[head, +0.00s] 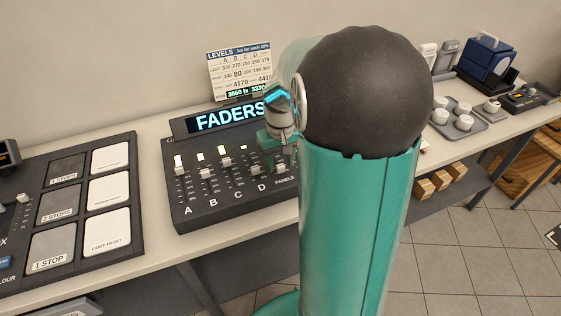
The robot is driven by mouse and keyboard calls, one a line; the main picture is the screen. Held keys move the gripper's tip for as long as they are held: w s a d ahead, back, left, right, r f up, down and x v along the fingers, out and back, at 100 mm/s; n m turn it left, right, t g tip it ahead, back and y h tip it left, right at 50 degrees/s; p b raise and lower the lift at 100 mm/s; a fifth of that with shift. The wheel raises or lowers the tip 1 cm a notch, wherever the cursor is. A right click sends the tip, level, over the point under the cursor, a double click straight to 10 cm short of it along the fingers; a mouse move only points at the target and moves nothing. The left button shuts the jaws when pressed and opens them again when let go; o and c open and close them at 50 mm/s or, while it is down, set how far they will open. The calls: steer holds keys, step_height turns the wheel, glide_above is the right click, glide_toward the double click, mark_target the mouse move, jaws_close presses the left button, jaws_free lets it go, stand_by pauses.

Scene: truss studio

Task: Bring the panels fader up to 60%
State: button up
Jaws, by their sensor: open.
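The fader desk (235,198) is a dark console with a lit FADERS sign (225,117). Its pale caps include fader A (181,171), fader B (206,173) and fader C (225,162), set at differing heights. A PANELS label (285,180) shows at the right end, partly cut off by my arm. The panels fader's setting cannot be read, as my gripper and arm cover that area. My gripper (283,158) is open over the right end of the desk, by fader D and the panels fader. Whether it touches a cap cannot be told.
A LEVELS card (240,75) stands behind the desk, partly covered by my arm. A case of filters (75,205) lies to the left. A grey tray with white cups (470,122), a blue box (487,60) and a small dark device (522,100) stand right.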

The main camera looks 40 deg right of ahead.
steer(key=shift+f, duration=0.4)
jaws_close()
steer(key=shift+w+d+r, duration=0.1)
steer(key=shift+w+d, duration=0.15)
steer(key=shift+w, duration=0.6)
steer(key=shift+w+d+f, duration=0.1)
steer(key=shift+w+d, duration=0.1)
steer(key=shift+w, duration=0.65)
steer(key=shift+w+d+r, duration=0.1)
steer(key=shift+w+d, duration=0.15)
steer(key=shift+w, duration=0.6)
jaws_free()
